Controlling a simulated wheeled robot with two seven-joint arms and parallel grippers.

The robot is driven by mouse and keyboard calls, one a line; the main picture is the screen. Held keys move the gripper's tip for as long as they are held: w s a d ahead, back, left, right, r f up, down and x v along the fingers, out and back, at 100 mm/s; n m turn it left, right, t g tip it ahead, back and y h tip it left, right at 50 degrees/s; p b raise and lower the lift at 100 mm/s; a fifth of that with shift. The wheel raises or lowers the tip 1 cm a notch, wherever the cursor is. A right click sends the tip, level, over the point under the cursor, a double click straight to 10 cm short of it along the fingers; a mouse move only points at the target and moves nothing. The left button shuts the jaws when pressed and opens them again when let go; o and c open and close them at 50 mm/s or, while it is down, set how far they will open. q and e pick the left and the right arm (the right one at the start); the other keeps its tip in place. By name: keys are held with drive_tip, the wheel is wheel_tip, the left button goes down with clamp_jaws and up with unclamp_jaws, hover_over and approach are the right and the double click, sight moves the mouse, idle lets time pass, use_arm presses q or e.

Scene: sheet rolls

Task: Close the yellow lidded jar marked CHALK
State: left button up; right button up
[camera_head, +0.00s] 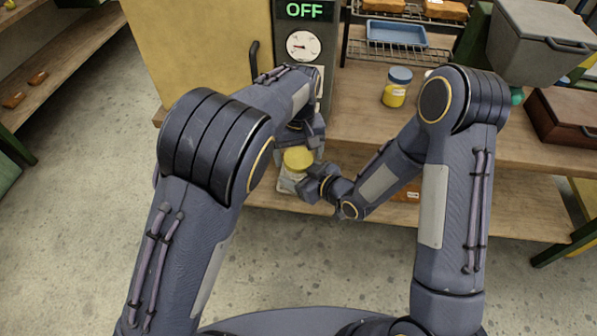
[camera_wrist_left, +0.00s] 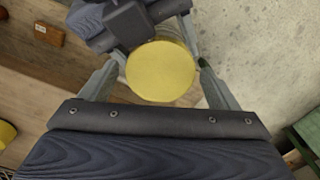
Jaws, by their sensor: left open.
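A round yellow lid (camera_head: 298,158) shows from above on a pale jar (camera_head: 288,184), which is partly hidden by my grippers. The lid also shows in the left wrist view (camera_wrist_left: 160,72). No CHALK marking is readable. My left gripper (camera_wrist_left: 157,84) is open, one finger on each side of the lid. In the head view the left gripper (camera_head: 300,142) is just above and behind the lid. My right gripper (camera_head: 309,184) is at the jar's right side, below the lid. Its fingers are mostly hidden, so I cannot tell if they grip. Whether the lid is seated is unclear.
A wooden bench (camera_head: 350,122) runs behind the arms. A jar with a blue lid and yellow contents (camera_head: 396,88) stands on it. A wire rack with a blue tray (camera_head: 396,34), a grey bin (camera_head: 540,35) and a brown box (camera_head: 565,118) are right. A gauge panel (camera_head: 303,45) reads OFF.

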use_arm(q)
drive_tip(key=c, duration=1)
drive_tip(key=shift+m, duration=0.9)
drive_tip(key=o, duration=1.2)
drive_tip(key=shift+c, duration=0.2)
wheel_tip(320, 180, up, 12)
